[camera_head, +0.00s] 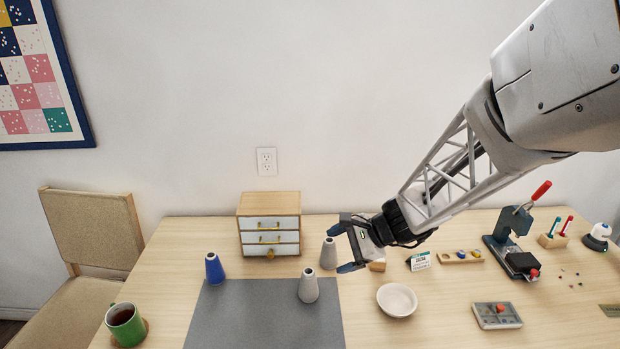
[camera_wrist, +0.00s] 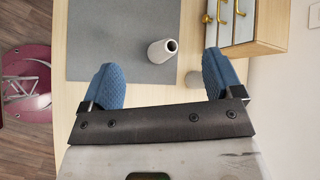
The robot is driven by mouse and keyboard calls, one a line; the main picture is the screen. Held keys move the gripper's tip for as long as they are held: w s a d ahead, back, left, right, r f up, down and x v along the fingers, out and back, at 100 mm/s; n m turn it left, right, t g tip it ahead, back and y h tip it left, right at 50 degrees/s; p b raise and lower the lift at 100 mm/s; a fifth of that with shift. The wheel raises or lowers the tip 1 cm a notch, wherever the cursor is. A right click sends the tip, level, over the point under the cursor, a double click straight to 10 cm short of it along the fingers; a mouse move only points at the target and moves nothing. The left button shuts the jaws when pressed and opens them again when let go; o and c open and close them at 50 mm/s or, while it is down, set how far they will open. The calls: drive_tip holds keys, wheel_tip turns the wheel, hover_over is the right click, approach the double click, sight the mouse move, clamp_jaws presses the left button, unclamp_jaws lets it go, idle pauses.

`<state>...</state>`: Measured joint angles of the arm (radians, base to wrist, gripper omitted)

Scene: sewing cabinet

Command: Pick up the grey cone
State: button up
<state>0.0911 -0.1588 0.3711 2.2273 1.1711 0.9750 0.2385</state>
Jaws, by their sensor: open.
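Two grey cones show in the head view. One cone (camera_head: 308,285) stands upright on the dark grey mat (camera_head: 235,315). The other cone (camera_head: 328,253) stands farther back on the bare table, close beside my gripper (camera_head: 342,249). My gripper is open with nothing between its blue fingers. In the wrist view, the mat's cone (camera_wrist: 161,51) lies just ahead of the gap between the fingers (camera_wrist: 161,76). The back cone (camera_wrist: 193,79) is by the right finger, which partly hides it. I cannot tell whether the finger touches it.
A blue cone (camera_head: 214,268) stands at the mat's left corner. A small drawer cabinet (camera_head: 270,224) is behind the mat. A white bowl (camera_head: 397,300) stands to the right, with a small card box (camera_head: 419,261) behind it. A green mug (camera_head: 126,325) is front left.

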drive_tip(key=w+d+f+m+t+y, duration=0.1)
drive_tip(key=w+f+m+t, duration=0.2)
drive_tip(key=w+f+m, duration=0.6)
drive_tip(key=m+t, duration=0.3)
drive_tip(key=m, duration=0.1)
approach(335, 252)
drive_tip(key=shift+h, duration=0.3)
drive_tip(key=x, duration=0.4)
drive_tip(key=shift+w+a, duration=0.15)
drive_tip(key=shift+a, duration=0.3)
drive_tip(key=shift+x, duration=1.25)
drive_tip(key=shift+a, duration=0.15)
drive_tip(key=shift+x, duration=2.5)
drive_tip(key=shift+w+r, duration=0.1)
drive_tip(key=shift+w, duration=0.05)
drive_tip(key=shift+c, duration=0.2)
